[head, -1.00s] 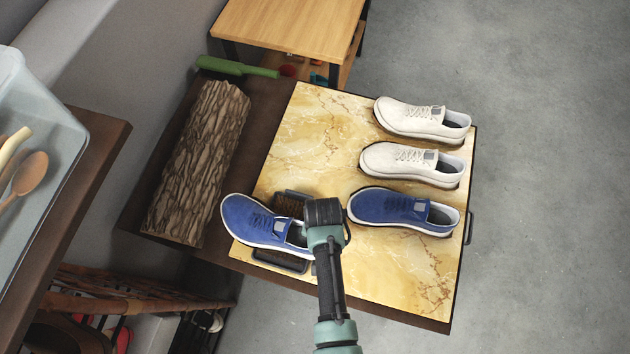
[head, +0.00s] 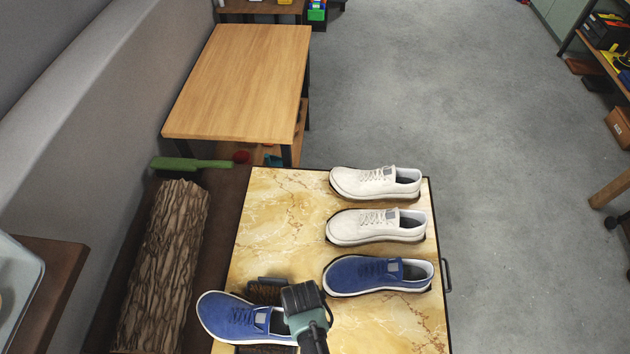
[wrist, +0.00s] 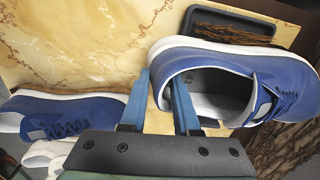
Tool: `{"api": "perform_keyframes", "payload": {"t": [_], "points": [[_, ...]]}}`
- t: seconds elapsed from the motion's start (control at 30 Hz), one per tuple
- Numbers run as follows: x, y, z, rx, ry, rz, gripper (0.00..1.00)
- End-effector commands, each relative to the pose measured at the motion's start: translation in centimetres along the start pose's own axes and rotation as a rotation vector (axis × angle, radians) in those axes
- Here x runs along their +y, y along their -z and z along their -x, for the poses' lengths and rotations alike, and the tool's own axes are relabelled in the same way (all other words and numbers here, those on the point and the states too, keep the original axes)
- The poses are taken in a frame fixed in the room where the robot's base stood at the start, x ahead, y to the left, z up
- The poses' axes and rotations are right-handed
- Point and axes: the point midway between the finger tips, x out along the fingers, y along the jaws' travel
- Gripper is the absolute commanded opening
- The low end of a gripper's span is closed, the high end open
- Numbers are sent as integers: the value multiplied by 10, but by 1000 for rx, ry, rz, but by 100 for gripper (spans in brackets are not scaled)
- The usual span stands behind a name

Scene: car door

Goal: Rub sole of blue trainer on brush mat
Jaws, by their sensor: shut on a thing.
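A blue trainer (head: 240,318) with a white sole is held at its heel end by my gripper (head: 305,305), its toe pointing left in the head view. In the wrist view the two fingers (wrist: 165,100) are shut on the heel wall of this trainer (wrist: 275,85). The dark brush mat (head: 265,290) lies under and just behind the trainer, which covers much of it; its brown bristles and frame also show in the wrist view (wrist: 232,30). I cannot tell whether the sole touches the bristles. A second blue trainer (head: 375,276) lies to the right on the marbled board.
Two white trainers (head: 375,183) (head: 375,226) lie on the marbled board (head: 270,215) behind the second blue one. A bark-covered log (head: 165,270) and a green brush (head: 190,163) are on the left. A wooden table (head: 245,80) stands behind.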

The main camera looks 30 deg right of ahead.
Motion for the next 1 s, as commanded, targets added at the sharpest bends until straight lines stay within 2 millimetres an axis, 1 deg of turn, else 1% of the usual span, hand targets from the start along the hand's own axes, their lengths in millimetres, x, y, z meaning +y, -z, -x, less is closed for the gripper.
{"api": "perform_keyframes", "payload": {"t": [0.17, 0.4, 0.5, 0.67, 0.9, 1.0], "points": [[-8, -1, -1, -2, 3, 3, 0], [-29, 0, -1, -3, 4, 5, 0], [-33, 0, -1, -4, 3, 3, 0], [-27, 0, 0, -5, 2, 1, 0], [-5, -3, 1, -6, 0, -1, 0], [-1, -3, 0, -5, 0, 0, 0]]}}
